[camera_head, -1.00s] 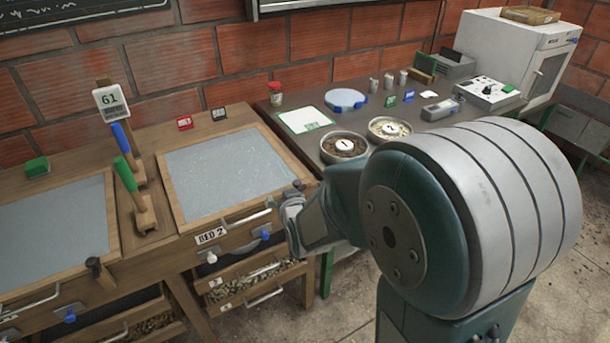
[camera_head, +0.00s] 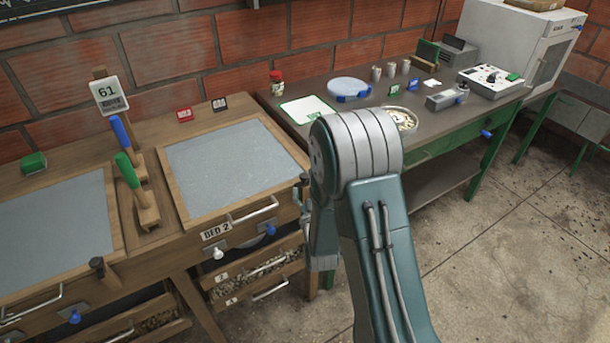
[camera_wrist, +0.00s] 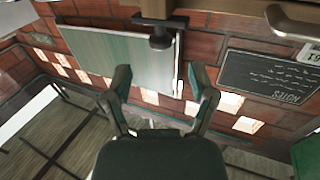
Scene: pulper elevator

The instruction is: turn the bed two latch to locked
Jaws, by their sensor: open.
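Bed two (camera_head: 222,217) is a wood-framed tray with a grey surface, in the middle left of the head view. Its front carries a BED 2 label (camera_head: 216,231), a white knob (camera_head: 218,253) and a blue-handled fitting (camera_head: 268,230) on a metal plate. I cannot tell for certain which fitting is the latch, or its setting. My gripper (camera_wrist: 161,80) is open and empty in the wrist view, its two fingers apart. In the head view my arm hides most of it, beside the bed's right front corner. A dark knob-like part (camera_wrist: 160,40) shows beyond the fingertips.
A metal handle bar (camera_head: 255,212) runs along bed two's front, above shelves of beans (camera_head: 250,275). A dark worktable (camera_head: 370,110) with dishes and instruments stands right. Floor (camera_head: 490,250) at right is clear.

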